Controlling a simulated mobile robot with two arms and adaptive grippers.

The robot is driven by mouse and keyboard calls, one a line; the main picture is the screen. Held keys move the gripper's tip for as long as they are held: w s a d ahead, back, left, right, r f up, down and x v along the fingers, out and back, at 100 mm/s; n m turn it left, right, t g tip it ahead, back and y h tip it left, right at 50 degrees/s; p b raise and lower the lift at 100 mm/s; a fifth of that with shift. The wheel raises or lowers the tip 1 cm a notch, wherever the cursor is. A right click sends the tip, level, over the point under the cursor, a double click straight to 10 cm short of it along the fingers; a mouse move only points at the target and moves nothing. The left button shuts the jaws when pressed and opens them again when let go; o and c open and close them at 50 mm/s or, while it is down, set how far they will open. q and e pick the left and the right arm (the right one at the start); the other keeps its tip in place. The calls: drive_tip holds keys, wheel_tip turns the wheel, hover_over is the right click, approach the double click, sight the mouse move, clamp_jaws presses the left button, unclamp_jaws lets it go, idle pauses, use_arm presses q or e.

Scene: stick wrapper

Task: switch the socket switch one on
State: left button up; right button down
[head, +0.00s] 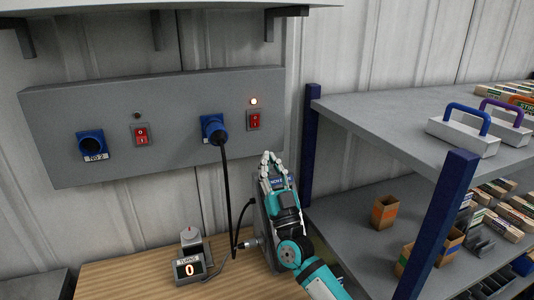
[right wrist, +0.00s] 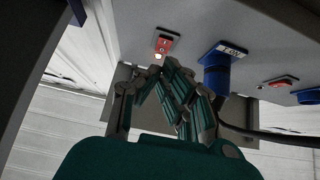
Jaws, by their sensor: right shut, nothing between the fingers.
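A grey panel (head: 180,88) on the wall carries two blue sockets, each with a red rocker switch to its right. The right socket (head: 213,128) has a black-corded plug in it, and its red switch (head: 254,120) has a glowing light (head: 253,101) above it. The same switch shows in the right wrist view (right wrist: 166,44), just beyond my fingertips. My right gripper (head: 270,158) is shut and empty, below that switch and apart from it in the head view. The left socket (head: 91,146) has no plug; its switch (head: 141,134) has a dark lamp above. My left gripper is out of view.
A small counter box (head: 189,268) showing 0 stands on the wooden table (head: 120,280). A grey machine (head: 262,215) stands behind my right arm. At right, a shelf with blue posts (head: 443,215) holds boxes and handled blocks. A grey shelf overhangs the panel.

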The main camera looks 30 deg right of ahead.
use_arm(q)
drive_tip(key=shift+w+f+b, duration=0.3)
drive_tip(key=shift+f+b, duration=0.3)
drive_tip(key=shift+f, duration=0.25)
use_arm(e)
drive_tip(key=v, duration=0.4)
drive_tip(key=shift+s+f, duration=0.2)
